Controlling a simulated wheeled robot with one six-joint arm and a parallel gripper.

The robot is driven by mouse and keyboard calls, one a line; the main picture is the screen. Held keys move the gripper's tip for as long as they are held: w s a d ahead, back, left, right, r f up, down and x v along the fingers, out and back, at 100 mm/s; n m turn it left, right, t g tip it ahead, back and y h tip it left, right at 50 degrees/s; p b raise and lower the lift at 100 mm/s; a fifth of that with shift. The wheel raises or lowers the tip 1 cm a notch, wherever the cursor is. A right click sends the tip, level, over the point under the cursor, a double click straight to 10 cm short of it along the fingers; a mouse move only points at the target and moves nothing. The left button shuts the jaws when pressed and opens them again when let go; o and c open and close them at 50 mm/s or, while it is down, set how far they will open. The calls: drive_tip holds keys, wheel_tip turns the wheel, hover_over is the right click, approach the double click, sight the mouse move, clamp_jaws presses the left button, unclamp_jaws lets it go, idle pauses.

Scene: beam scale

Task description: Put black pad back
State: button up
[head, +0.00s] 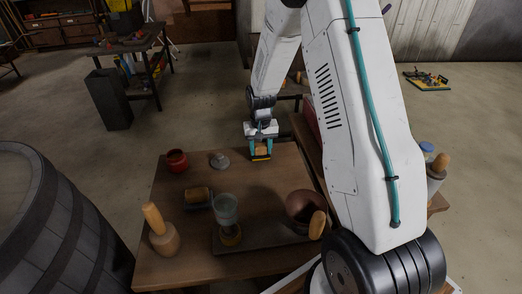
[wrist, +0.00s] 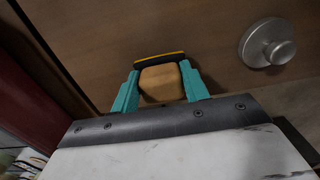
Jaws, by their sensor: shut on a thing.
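My gripper (head: 261,148) is at the far right part of the wooden table, low over its far edge. In the wrist view my gripper (wrist: 159,75) has its teal fingers shut on the tan wooden block of the black pad (wrist: 160,57). The pad's dark strip with a yellow line lies just beyond the fingertips. The pad also shows in the head view (head: 261,158), under the fingers. I cannot tell whether it touches the table.
The table (head: 165,245) also bears a red pot (head: 177,161), a grey metal knobbed piece (head: 219,161) near the pad, a dark-based wooden roller (head: 198,197), a wooden-handled tool (head: 160,232), a glass cup (head: 226,211) and a brown bowl (head: 304,205). A barrel (head: 55,220) stands left.

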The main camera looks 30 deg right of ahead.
drive_tip(key=shift+f, duration=0.55)
drive_tip(key=shift+f, duration=0.1)
drive_tip(key=o, duration=1.1)
